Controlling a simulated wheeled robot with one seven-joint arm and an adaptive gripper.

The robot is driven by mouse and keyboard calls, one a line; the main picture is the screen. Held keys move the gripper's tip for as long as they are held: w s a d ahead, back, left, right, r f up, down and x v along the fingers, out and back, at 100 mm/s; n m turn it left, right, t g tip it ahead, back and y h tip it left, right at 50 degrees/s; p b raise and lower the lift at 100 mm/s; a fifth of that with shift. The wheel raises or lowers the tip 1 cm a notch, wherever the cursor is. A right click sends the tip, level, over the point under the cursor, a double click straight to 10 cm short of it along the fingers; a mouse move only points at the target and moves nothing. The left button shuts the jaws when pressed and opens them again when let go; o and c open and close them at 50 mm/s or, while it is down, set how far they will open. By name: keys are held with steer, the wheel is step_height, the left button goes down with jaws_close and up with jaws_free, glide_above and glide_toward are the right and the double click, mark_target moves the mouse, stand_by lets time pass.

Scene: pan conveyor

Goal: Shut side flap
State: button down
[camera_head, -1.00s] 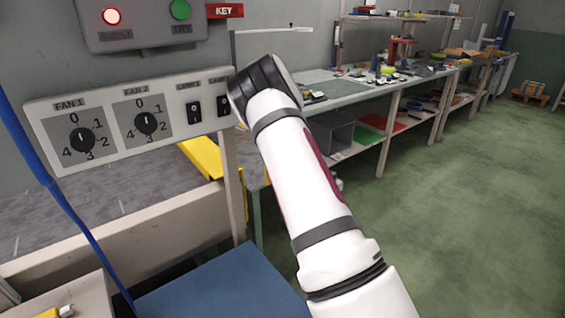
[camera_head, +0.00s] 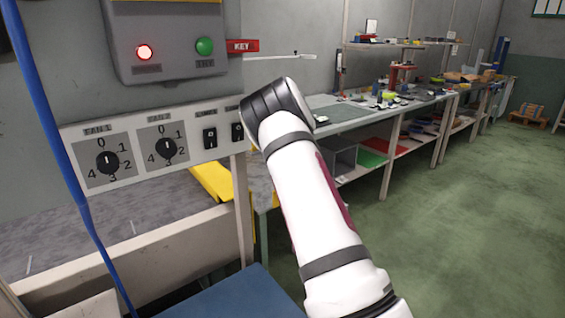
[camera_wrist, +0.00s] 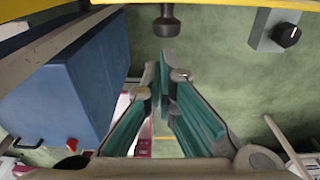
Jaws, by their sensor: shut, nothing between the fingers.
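No part is plainly recognisable as the side flap. A yellow panel (camera_head: 212,182) slants beside the post under the control panel in the head view and is partly hidden. My gripper (camera_wrist: 158,80) shows in the wrist view with its teal-padded fingers together and nothing between them. In the head view my arm hides it. A blue box-like body (camera_wrist: 75,85) with a dark handle is left of the fingers in the wrist view, apart from them. A yellow edge (camera_wrist: 230,3) crosses the top of that view.
A fan control panel (camera_head: 187,152) and a grey box with red and green lights (camera_head: 172,45) are on the left. A blue surface (camera_head: 235,298) lies low in front. Workbenches (camera_head: 370,115) line the wall behind my arm. Green floor (camera_head: 450,220) is clear at right.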

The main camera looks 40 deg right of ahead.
steer(key=shift+w+r, duration=1.6)
steer(key=shift+r, duration=0.3)
steer(key=shift+w+r, duration=1.55)
steer(key=shift+r, duration=0.3)
